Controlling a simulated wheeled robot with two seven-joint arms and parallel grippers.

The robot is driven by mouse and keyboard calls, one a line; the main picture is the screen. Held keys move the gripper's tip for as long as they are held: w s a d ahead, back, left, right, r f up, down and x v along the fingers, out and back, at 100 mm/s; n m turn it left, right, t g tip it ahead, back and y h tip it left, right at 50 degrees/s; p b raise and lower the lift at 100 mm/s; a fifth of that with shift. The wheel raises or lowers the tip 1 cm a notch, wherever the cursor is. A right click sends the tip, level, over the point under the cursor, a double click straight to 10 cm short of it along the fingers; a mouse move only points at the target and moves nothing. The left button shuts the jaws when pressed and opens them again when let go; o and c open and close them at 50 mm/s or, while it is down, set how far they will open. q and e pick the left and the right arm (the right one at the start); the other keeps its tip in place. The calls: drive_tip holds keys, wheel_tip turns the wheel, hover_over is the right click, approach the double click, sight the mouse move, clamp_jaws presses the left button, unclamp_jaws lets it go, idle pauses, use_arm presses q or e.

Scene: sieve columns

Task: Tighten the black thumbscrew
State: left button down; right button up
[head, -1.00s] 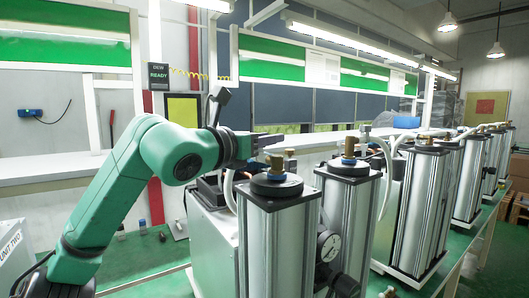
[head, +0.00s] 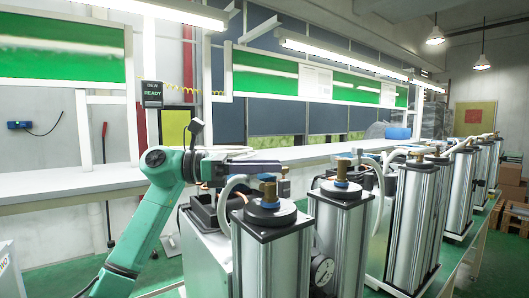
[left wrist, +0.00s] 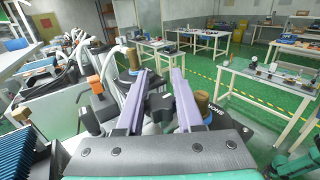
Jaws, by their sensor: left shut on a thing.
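In the left wrist view, the black thumbscrew (left wrist: 161,104), a dark winged knob, sits between the two purple fingers of my left gripper (left wrist: 160,74). The fingers are shut on it, one on each side. The thumbscrew cannot be made out clearly there. My right gripper is in neither view.
More columns (head: 412,220) stand in a row to the right. White hoses curve close around the gripper. A long white bench (head: 60,188) runs behind.

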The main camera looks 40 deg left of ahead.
use_arm(q)
drive_tip(key=m+g+h+p, duration=0.1)
drive_tip(key=m+g+p, duration=0.1)
drive_tip(key=m+g+h+p, duration=0.1)
drive_tip(key=g+p, duration=0.2)
drive_tip(key=s+m+g+h+p, duration=0.1)
drive_tip(key=m+g+p, duration=0.1)
drive_tip(key=g+p, duration=0.1)
drive_tip(key=shift+s+d+r+m+h, duration=0.1)
drive_tip(key=shift+d+r+m+h, duration=0.1)
drive_tip(key=shift+d+m+h, duration=0.15)
drive_tip(key=shift+s+f+m+g+p, duration=0.25)
drive_tip(key=shift+m+g+p, duration=0.3)
drive_tip(key=shift+g+p, duration=0.35)
drive_tip(key=shift+f+g, duration=0.1)
drive_tip(key=shift+g, duration=0.2)
drive_tip(key=shift+f, duration=0.1)
drive_tip(key=c, duration=0.5)
unclamp_jaws()
drive_tip(key=shift+d, duration=0.1)
drive_tip(key=shift+c, duration=0.2)
drive_tip(key=shift+d, duration=0.15)
drive_tip(key=shift+r, duration=0.2)
